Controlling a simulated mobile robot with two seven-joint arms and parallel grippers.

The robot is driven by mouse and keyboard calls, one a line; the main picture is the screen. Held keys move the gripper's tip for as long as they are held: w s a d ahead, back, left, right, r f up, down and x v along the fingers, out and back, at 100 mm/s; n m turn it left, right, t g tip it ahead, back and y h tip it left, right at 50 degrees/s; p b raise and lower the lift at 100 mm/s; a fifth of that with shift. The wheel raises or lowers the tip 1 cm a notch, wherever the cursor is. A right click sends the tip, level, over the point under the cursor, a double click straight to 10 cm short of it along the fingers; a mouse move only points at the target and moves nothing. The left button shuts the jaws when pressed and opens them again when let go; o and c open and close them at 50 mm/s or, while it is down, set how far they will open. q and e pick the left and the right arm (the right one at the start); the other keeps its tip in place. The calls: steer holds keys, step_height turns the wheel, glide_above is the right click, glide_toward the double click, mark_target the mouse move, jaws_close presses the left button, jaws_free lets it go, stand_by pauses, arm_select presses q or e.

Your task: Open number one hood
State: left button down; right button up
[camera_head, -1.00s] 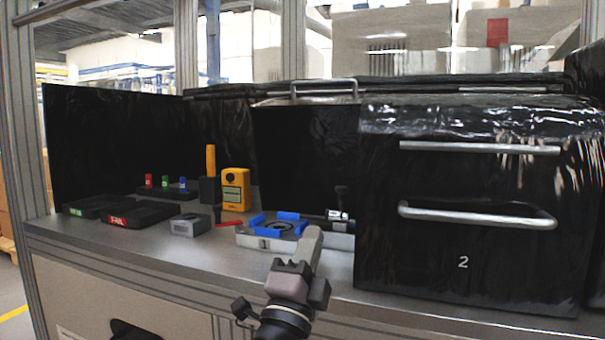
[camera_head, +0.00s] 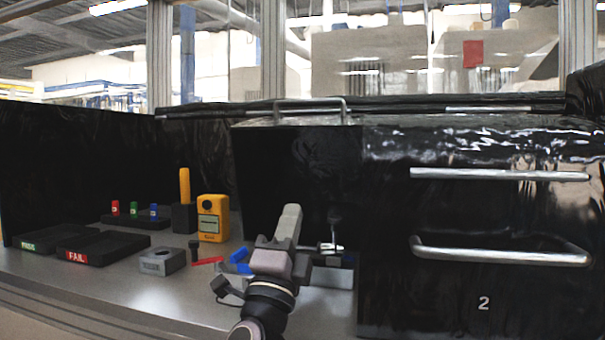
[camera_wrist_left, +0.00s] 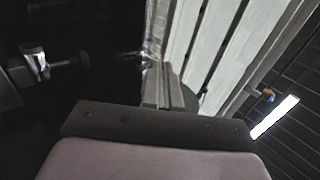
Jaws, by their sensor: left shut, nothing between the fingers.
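The number one hood stands left of the number 2 hood (camera_head: 483,303). Its front is raised: its metal handle (camera_head: 310,104) sits at the top, and the dark space (camera_head: 275,170) below is open to view. My left gripper (camera_head: 288,222) is shut and empty, pointing up in front of this opening, well below the handle. It partly hides the blue and grey fixture (camera_head: 330,272) inside. In the left wrist view the closed fingers (camera_wrist_left: 165,88) point up past a dark surface. My right gripper is not in view.
The number 2 hood is shut, with two bar handles (camera_head: 500,252). On the bench left are a yellow device (camera_head: 212,217), a grey block (camera_head: 162,261), a FAIL tray (camera_head: 108,246), a PASS tray (camera_head: 45,238) and a rack of coloured pieces (camera_head: 135,221). Bare bench lies at front left.

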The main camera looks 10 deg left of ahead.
arm_select(q)
steer(key=x, duration=1)
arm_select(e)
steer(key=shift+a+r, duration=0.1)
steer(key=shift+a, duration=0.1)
